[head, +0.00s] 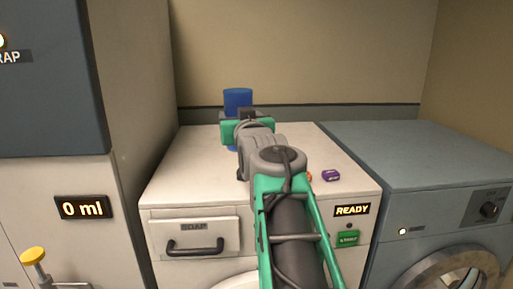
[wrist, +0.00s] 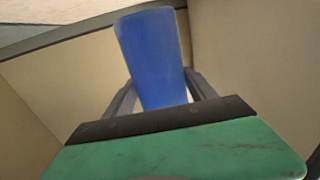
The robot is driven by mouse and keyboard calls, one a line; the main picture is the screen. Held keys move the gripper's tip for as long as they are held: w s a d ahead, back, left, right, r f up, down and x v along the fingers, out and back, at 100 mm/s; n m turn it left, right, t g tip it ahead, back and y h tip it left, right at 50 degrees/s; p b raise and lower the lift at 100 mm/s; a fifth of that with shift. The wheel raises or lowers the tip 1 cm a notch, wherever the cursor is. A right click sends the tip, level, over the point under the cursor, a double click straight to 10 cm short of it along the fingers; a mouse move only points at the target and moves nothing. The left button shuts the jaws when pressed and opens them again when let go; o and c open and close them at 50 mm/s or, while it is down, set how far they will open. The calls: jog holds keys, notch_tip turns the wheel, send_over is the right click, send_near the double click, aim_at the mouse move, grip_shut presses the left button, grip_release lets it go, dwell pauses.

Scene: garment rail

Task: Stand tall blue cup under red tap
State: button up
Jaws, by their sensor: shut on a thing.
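The tall blue cup (head: 238,99) stands upright over the back left of the white washing machine's top in the head view. It fills the middle of the wrist view (wrist: 155,55). My gripper (head: 240,114) is shut on the cup, with one finger on each side of it. My arm and gripper hide the cup's lower part, with a bit of blue showing below the gripper. I cannot tell whether its base touches the machine top. No red tap shows; a yellow tap knob (head: 33,255) is at the lower left.
The white washing machine (head: 175,180) has a soap drawer (head: 194,238) and a "READY" display (head: 352,210). A small purple box (head: 331,175) lies on it near the front right. A blue-grey machine (head: 410,155) with a bare top stands to the right. A "0 ml" display (head: 83,208) is at left.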

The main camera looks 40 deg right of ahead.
jog(key=d+f+p, duration=0.1)
jog(key=d+f, duration=0.2)
jog(key=w+d+f+p, duration=0.1)
jog(key=d+f, duration=0.2)
jog(key=f, duration=0.1)
jog(key=w+d+f+p, duration=0.1)
jog(key=d+f, duration=0.2)
jog(key=shift+w+d+f, duration=0.1)
jog(key=shift+d+f, duration=0.05)
jog(key=shift+f, duration=0.15)
jog(key=shift+f+b, duration=0.35)
jog(key=o, duration=1.4)
jog(key=shift+r, duration=0.1)
